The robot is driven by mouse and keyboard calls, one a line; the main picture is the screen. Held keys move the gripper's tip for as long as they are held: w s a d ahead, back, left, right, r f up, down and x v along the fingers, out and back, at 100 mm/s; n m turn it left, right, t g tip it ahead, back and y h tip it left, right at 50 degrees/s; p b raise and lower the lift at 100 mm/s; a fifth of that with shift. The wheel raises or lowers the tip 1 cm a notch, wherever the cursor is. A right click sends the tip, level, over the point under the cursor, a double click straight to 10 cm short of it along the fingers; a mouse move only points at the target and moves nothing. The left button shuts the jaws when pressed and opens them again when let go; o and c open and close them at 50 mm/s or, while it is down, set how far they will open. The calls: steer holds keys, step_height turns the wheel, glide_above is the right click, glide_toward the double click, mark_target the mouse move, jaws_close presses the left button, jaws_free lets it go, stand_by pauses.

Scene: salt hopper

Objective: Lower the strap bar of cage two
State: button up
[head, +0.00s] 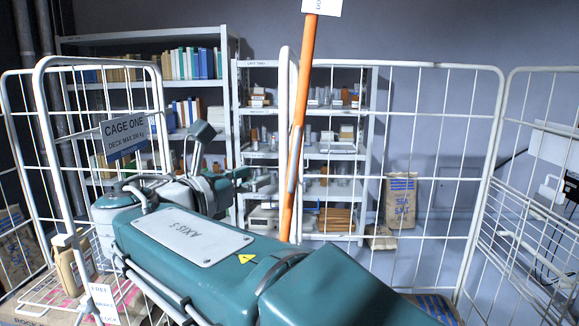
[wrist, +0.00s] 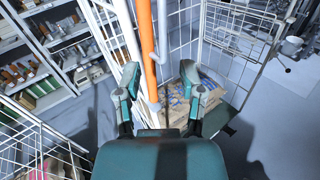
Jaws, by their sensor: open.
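An orange bar (head: 300,120) stands nearly upright, leaning slightly, at the post of the wire cage (head: 440,150) in the middle and right of the head view. A white tag (head: 321,6) sits at its top, cut off by the frame. I take it for the strap bar. In the wrist view the orange bar (wrist: 148,52) rises beyond my gripper (wrist: 160,82), with white tubes beside it. My gripper is open, its two fingers apart with nothing held. The bar's lower end is hidden behind my arm in the head view.
The left cage bears a sign (head: 127,136) reading CAGE ONE. Shelving (head: 232,130) with books and jars stands behind the mesh. A sea salt sack (head: 400,200) shows through the bars. Sacks (wrist: 195,90) lie low beyond my gripper. Mesh panels crowd both sides.

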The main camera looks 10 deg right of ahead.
mark_target(293, 162)
steer(key=x, duration=1.1)
jaws_close()
